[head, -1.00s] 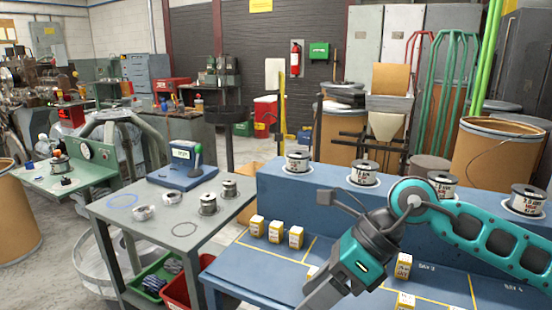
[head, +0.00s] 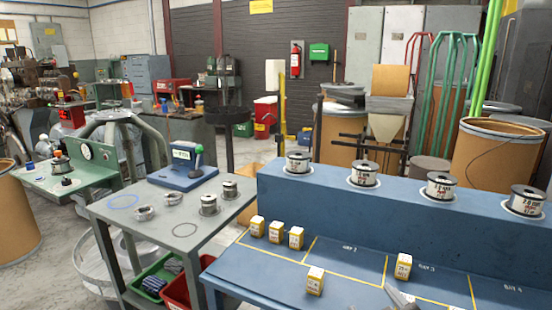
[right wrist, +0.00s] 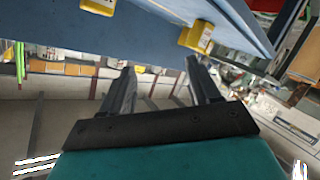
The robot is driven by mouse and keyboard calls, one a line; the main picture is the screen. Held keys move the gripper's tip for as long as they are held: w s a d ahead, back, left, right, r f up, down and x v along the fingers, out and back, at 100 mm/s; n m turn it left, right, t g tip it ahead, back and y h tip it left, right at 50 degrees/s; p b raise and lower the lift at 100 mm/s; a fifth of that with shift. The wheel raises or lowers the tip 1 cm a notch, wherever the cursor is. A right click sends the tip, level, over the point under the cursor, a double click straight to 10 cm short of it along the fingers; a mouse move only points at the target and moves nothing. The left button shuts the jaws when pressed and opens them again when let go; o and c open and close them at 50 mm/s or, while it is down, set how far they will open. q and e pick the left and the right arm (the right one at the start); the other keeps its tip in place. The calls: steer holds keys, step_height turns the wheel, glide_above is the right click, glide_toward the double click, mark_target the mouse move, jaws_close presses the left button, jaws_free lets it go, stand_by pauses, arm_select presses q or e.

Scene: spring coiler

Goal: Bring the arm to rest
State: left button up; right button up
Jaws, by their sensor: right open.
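My right gripper (right wrist: 163,82) is open in the right wrist view, with its two dark fingers apart and nothing between them. In the head view only a grey piece, likely part of my right gripper (head: 400,296), shows at the bottom edge, by the front of the blue bench (head: 245,268). In the right wrist view the blue bench (right wrist: 130,30) lies beyond the fingers, with a yellow and white box (right wrist: 197,37) on it. My left gripper is in no view.
Three small boxes (head: 276,231) stand at the bench's left; one box (head: 315,281) stands nearer the front and another (head: 403,266) farther right. Several wire spools (head: 298,162) sit on the raised back ledge. A grey table (head: 150,228) with spools stands left.

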steer(key=s+d+f+m+g, duration=0.25)
steer(key=s+f+g, duration=0.4)
steer(key=s, duration=0.35)
steer(key=s+d+f+m+g, duration=0.25)
steer(key=s+f+g, duration=0.25)
steer(key=s+f, duration=0.4)
arm_select(q)
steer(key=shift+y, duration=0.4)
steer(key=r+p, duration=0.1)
steer(key=p, duration=0.1)
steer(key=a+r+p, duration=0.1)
steer(key=p, duration=0.1)
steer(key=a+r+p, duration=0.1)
steer(key=p, duration=0.1)
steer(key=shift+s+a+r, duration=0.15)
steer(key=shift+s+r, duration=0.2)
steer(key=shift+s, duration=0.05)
arm_select(e)
steer(key=w+a+f+t+y, duration=0.1)
steer(key=w+a+t, duration=0.2)
steer(key=w+t, duration=0.3)
steer(key=shift+w+a+f+n+t, duration=0.25)
steer(key=shift+w+a+n+t, duration=0.05)
steer(key=shift+t, duration=0.55)
